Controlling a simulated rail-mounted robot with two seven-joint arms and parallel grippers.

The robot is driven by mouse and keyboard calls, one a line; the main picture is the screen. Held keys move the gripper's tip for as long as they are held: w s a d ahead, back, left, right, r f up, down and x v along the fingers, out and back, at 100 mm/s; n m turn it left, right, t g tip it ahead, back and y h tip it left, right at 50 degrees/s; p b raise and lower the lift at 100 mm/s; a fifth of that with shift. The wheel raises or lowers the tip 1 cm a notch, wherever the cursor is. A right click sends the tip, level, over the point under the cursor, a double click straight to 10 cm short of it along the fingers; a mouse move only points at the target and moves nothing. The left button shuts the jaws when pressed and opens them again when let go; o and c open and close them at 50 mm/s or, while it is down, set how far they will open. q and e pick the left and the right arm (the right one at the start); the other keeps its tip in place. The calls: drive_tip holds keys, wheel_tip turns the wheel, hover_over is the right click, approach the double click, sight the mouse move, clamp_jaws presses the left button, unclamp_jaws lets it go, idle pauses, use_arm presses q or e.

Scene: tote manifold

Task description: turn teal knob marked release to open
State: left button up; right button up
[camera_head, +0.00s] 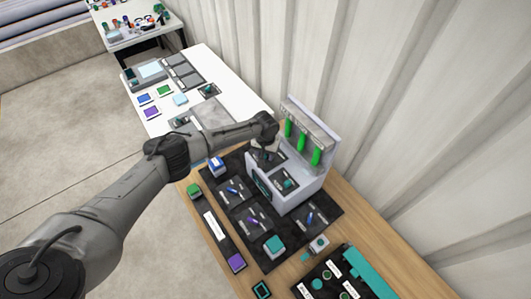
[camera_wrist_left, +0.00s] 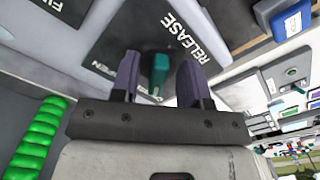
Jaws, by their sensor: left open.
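The teal knob (camera_wrist_left: 159,70) stands up from a dark plate in the left wrist view, with the word RELEASE printed beside it. The plate is on top of the grey-white machine (camera_head: 312,174). My left gripper (camera_wrist_left: 160,62) is open, with one finger on each side of the knob. I see no clear contact between fingers and knob. In the head view my left gripper (camera_head: 266,154) is over the far-left part of the machine's top and hides this knob. A second teal knob (camera_head: 288,183) stands on the nearer plate. My right gripper is not in view.
Green columns (camera_head: 302,143) rise at the machine's back panel. A dark mat (camera_head: 228,205) with small switches, a blue block (camera_head: 216,165) and a teal button (camera_head: 274,245) surround it on the wooden table. A ribbed wall stands close behind on the right.

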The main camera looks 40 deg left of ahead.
use_arm(q)
drive_tip(key=shift+c, duration=0.2)
clamp_jaws()
idle(0.4)
drive_tip(key=shift+a+m, duration=0.1)
drive_tip(key=shift+m, duration=1)
drive_tip(key=m, duration=0.4)
drive_tip(key=shift+a, duration=0.2)
drive_tip(key=m, duration=0.4)
drive_tip(key=shift+w+a+m, duration=0.1)
drive_tip(key=shift+a+m, duration=0.1)
drive_tip(key=shift+m, duration=0.1)
drive_tip(key=shift+w+a+m+b, duration=0.1)
drive_tip(key=shift+m+b, duration=0.3)
drive_tip(key=shift+m, duration=1.1)
